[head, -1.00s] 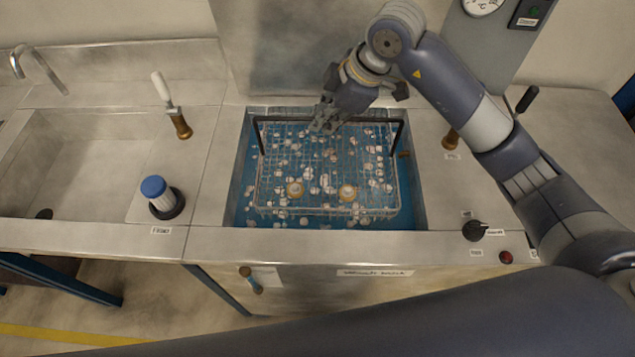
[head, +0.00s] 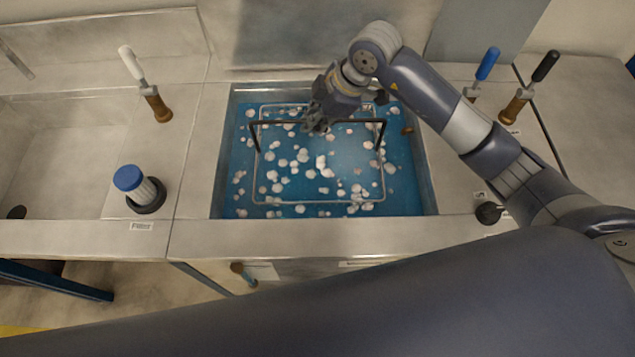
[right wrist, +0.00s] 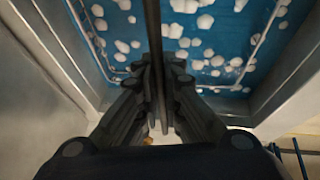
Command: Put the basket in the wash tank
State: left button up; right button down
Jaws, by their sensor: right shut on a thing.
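The wash tank (head: 429,190) is a steel basin of blue liquid with white foam clumps. The wire basket (head: 383,182) is in it; only its rim and dark handle (head: 262,122) show above the liquid, and its lower part is hidden. My right gripper (head: 318,123) is over the tank, shut on the handle's top bar. In the right wrist view the fingers (right wrist: 157,85) close on the dark bar, with foam and the wire rim beyond. My left gripper is not in view.
A filter with a blue cap (head: 128,179) stands on the counter left of the tank, by an empty sink (head: 60,150). A white-handled valve (head: 145,85) is behind it. Blue and black-handled valves (head: 487,64) (head: 545,66) and a black knob (head: 489,213) are at right.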

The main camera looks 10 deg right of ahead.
jog(key=r+p, duration=0.1)
jog(key=p, duration=0.2)
jog(key=shift+s+a, duration=0.1)
jog(key=shift+a, duration=0.05)
jog(key=shift+p, duration=0.45)
jog(key=shift+f, duration=0.3)
jog(key=b, duration=1)
send_over(316, 164)
notch_tip(316, 164, down, 10)
jog(key=shift+f, duration=0.15)
jog(key=c, duration=1.8)
grip_release()
jog(key=shift+o, duration=0.2)
